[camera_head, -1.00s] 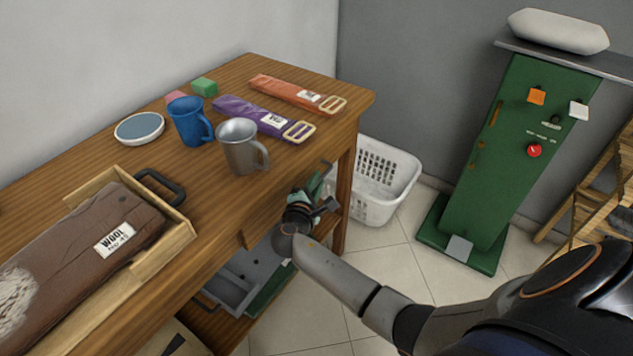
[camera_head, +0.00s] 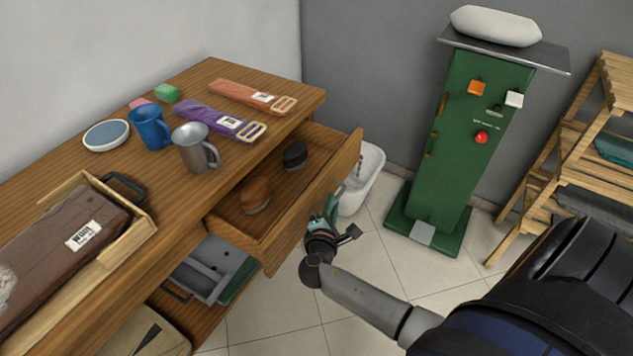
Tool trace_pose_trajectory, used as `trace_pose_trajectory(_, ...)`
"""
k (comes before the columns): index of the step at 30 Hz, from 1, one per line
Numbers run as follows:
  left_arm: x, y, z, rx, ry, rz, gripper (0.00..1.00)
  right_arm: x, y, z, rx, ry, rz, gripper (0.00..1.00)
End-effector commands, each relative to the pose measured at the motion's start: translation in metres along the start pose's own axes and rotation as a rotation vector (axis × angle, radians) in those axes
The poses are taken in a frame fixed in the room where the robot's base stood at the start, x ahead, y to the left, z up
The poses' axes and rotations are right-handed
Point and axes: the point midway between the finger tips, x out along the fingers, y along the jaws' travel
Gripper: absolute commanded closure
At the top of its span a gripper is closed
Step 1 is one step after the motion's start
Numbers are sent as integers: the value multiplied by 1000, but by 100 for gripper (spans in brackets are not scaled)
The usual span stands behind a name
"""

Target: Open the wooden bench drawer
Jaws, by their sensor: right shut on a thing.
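The wooden bench (camera_head: 150,190) stands along the left wall. Its drawer (camera_head: 313,196) is pulled well out from under the top at the right end. Inside the drawer lie a brown brush-like item (camera_head: 255,196) and a dark oval item (camera_head: 295,155). My right gripper (camera_head: 330,212) is at the outer face of the drawer front, shut on what seems to be the drawer handle. The handle itself is hidden behind the front and the gripper. My left gripper is not in view.
A white basket (camera_head: 365,180) stands behind the drawer. A green machine (camera_head: 445,150) stands at the back; tiled floor between is clear.

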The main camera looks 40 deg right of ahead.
Motion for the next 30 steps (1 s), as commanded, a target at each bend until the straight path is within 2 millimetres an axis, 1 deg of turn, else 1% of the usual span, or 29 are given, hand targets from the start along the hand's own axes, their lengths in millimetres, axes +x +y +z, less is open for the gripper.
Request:
trace_pose_trajectory(1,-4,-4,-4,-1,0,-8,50,-3,-3,11,-3,-3,-1,100)
trace_pose_trajectory(3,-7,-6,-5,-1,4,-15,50,-7,-10,18,-2,-3,0,100)
trace_pose_trajectory(9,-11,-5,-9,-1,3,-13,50,-13,-22,33,1,-1,1,100)
trace_pose_trajectory(15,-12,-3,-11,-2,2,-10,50,-15,-26,38,2,-1,3,100)
trace_pose_trajectory(25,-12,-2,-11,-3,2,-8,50,-15,-26,38,2,-1,3,100)
trace_pose_trajectory(26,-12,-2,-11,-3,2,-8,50,-15,-26,38,2,-1,3,82)
trace_pose_trajectory(30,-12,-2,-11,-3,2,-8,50,-15,-27,38,2,-1,3,66)
